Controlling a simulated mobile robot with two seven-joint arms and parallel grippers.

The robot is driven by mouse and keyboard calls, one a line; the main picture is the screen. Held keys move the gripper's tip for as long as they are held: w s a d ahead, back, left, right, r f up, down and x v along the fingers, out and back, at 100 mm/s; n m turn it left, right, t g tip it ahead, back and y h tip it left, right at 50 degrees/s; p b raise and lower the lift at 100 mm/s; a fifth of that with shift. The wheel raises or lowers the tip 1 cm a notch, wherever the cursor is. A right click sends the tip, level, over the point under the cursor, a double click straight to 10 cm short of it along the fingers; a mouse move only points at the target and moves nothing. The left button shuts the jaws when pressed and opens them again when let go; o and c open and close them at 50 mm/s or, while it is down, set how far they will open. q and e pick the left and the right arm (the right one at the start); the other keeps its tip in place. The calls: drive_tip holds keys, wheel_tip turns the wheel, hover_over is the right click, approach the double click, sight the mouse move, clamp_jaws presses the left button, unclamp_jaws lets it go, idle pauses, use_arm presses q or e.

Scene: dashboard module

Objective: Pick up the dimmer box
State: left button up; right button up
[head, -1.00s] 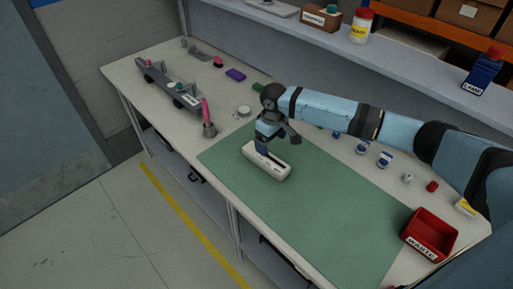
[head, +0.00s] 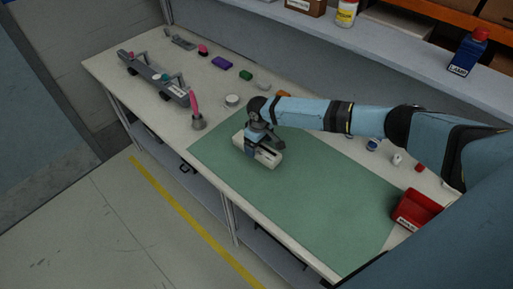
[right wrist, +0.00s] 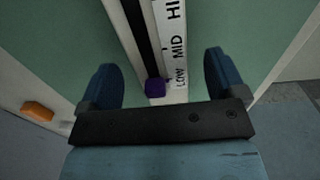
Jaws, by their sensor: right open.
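The dimmer box (head: 268,158) is a long white box lying on the green mat near its far left end. In the right wrist view the dimmer box (right wrist: 172,60) shows a dark slot, a strip reading LOW, MID, HI, and a purple slider knob (right wrist: 155,88) by LOW. My right gripper (head: 262,140) is over the box and hides part of it. In the right wrist view my right gripper (right wrist: 161,75) is open, with one blue finger to each side of the box and gaps between. Whether the fingertips reach below its top is unclear. My left gripper is not in view.
The green mat (head: 310,195) is mostly clear. A pink-handled brush (head: 197,112) and a grey rail-like part (head: 155,78) stand to the left. An orange piece (head: 283,94) lies behind my arm. A red bin (head: 417,209) is at right. A shelf (head: 385,48) runs along the back.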

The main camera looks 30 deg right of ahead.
sight(259, 147)
drive_tip(key=shift+f, duration=1.55)
drive_tip(key=shift+r, duration=0.1)
drive_tip(key=c, duration=1.1)
